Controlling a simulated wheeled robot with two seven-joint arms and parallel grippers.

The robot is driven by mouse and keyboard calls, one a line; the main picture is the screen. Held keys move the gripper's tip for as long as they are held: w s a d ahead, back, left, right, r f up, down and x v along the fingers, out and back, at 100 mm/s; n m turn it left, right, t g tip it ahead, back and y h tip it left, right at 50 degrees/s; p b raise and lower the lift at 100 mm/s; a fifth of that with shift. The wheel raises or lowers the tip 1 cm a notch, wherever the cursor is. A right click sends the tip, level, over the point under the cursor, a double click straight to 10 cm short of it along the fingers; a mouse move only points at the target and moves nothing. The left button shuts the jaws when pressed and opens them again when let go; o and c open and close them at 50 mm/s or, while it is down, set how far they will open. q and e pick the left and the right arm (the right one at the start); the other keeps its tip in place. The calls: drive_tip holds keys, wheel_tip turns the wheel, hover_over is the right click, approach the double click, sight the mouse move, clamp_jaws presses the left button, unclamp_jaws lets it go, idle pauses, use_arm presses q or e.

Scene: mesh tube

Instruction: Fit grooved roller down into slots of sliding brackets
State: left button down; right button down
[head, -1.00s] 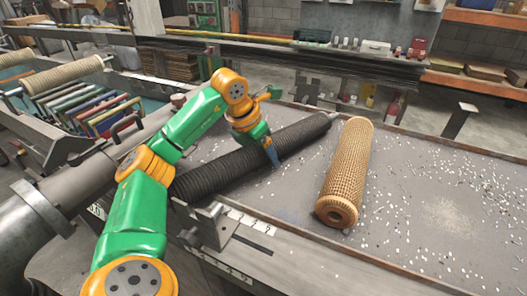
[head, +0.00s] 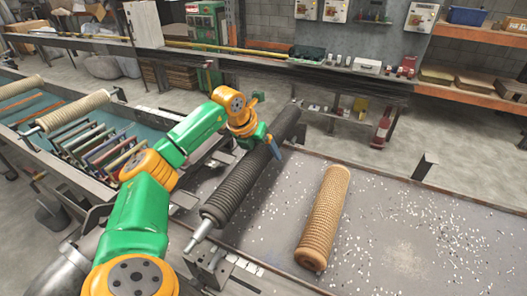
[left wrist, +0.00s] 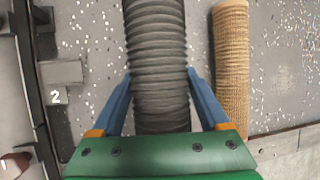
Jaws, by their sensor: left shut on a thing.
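The black grooved roller (head: 243,184) runs diagonally, from a bare metal shaft end (head: 197,237) at front left to its far end at the back. My left gripper (head: 271,146) is shut on it, toward its far half. In the left wrist view the blue fingers (left wrist: 160,100) sit on both sides of the ribbed roller (left wrist: 157,45). The roller appears held above the table. The near shaft end shows just above a metal bracket (head: 211,264) at the table's front edge; I cannot tell whether they touch. The far bracket is not clear. My right gripper is out of view.
A tan mesh tube (head: 325,215) lies on the grey table (head: 385,240), right of the black roller. White chips are scattered around it. A rack with tan rollers (head: 75,110) and coloured bars stands at the left. The table's right part is clear of large objects.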

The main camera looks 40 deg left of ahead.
use_arm(q)
drive_tip(key=shift+s+a, duration=0.1)
drive_tip(key=shift+s, duration=0.15)
drive_tip(key=shift+s+r, duration=0.1)
drive_tip(key=shift+r, duration=0.1)
wheel_tip(320, 180, down, 6)
drive_tip(key=b, duration=0.4)
idle(1.6)
drive_tip(key=shift+f+b, duration=1.1)
drive_tip(key=shift+f, duration=0.65)
unclamp_jaws()
drive_tip(key=shift+s, duration=0.2)
